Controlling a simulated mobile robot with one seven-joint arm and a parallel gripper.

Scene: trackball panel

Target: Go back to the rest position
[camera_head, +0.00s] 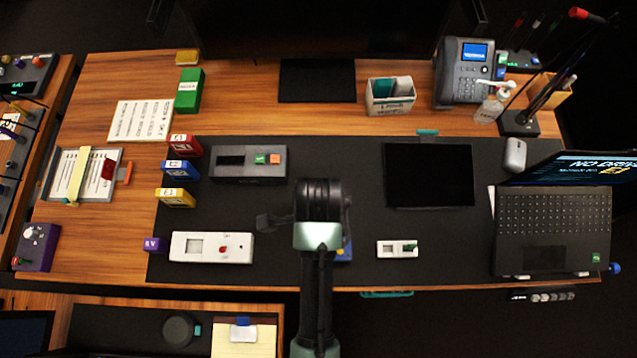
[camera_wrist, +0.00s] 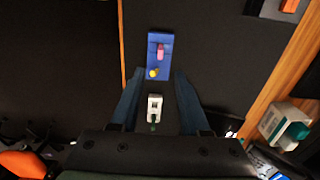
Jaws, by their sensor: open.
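My gripper (camera_wrist: 158,92) is open and empty, its two dark blue fingers apart in the wrist view. In the head view my arm rises from the bottom middle over the black desk mat, and a dark end part of it reaches left. A blue panel (camera_wrist: 158,56) with a pink part and a yellow knob lies beyond the fingertips in the wrist view. In the head view only a sliver of it (camera_head: 346,250) shows beside my arm. A small white panel (camera_head: 397,249) lies to its right. It also shows between the fingers in the wrist view (camera_wrist: 155,106).
A white box with a red button (camera_head: 212,247) and a black box (camera_head: 248,164) stand left of my arm. A laptop (camera_head: 552,220) is at the right. A phone (camera_head: 466,75) and a white holder (camera_head: 391,96) stand at the back. The mat (camera_head: 330,155) is clear behind my arm.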

